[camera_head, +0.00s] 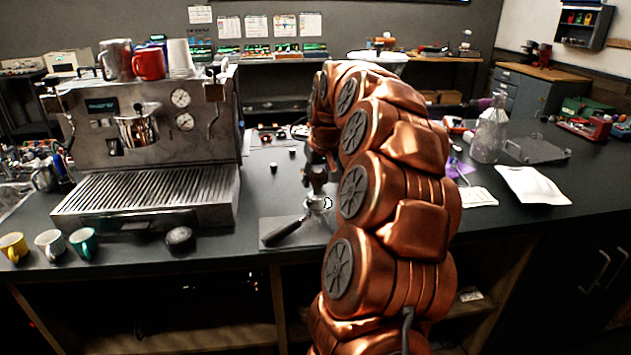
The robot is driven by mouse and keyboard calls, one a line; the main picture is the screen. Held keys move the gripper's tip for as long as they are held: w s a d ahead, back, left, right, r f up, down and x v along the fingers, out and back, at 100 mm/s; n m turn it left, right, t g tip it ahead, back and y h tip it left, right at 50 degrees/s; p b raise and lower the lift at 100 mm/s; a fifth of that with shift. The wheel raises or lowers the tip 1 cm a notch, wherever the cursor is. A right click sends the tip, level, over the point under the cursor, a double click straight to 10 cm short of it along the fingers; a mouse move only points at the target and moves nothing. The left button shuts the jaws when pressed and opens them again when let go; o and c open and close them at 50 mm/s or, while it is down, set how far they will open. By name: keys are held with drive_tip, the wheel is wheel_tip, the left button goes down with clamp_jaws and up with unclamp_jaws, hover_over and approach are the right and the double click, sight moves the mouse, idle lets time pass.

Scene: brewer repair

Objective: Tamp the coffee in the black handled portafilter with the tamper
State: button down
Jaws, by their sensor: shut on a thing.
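The black handled portafilter (283,232) lies on a grey mat (275,246) near the counter's front edge. Its handle points to the front left and its basket end is at the back right, just left of my arm. My gripper (318,166) points down over the basket end and is shut on the tamper (317,187). The tamper is upright, at or just above the basket. I cannot tell whether it touches the coffee, which is hidden. My arm covers part of the gripper.
An espresso machine (150,150) stands at left, with cups (148,64) on top. Small mugs (50,243) and a dark round object (179,238) sit along the front edge.

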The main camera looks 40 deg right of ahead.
drive_tip(key=shift+r+p, duration=0.6)
drive_tip(key=shift+r, duration=1.65)
